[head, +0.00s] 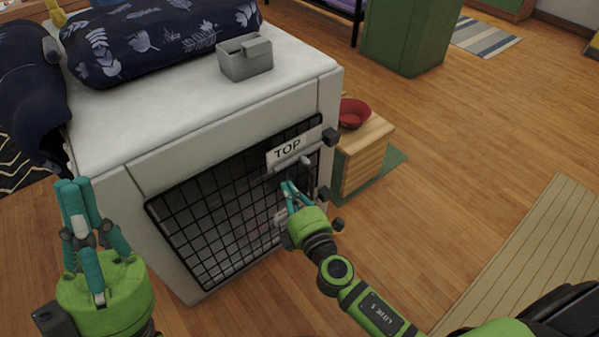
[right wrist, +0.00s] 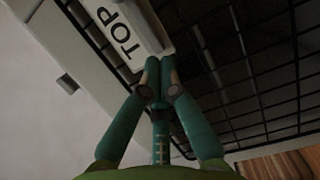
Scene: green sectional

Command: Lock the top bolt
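The top bolt (head: 292,163) is a small light-grey bolt below the white "TOP" label (head: 287,149), at the upper right of the black wire-grid door. In the right wrist view the label (right wrist: 122,32) is at upper left, with part of the bolt (right wrist: 153,45) just beyond my fingertips. My right gripper (head: 288,184) is just below the bolt in the head view. Its fingertips (right wrist: 160,68) are together, with nothing seen between them; whether they touch the bolt is unclear. My left gripper (head: 76,182) is raised at the left, fingers together and empty, away from the door.
The door (head: 215,205) is in a white crate (head: 150,122) carrying a grey bin (head: 246,62) and a dark patterned cushion (head: 150,38).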

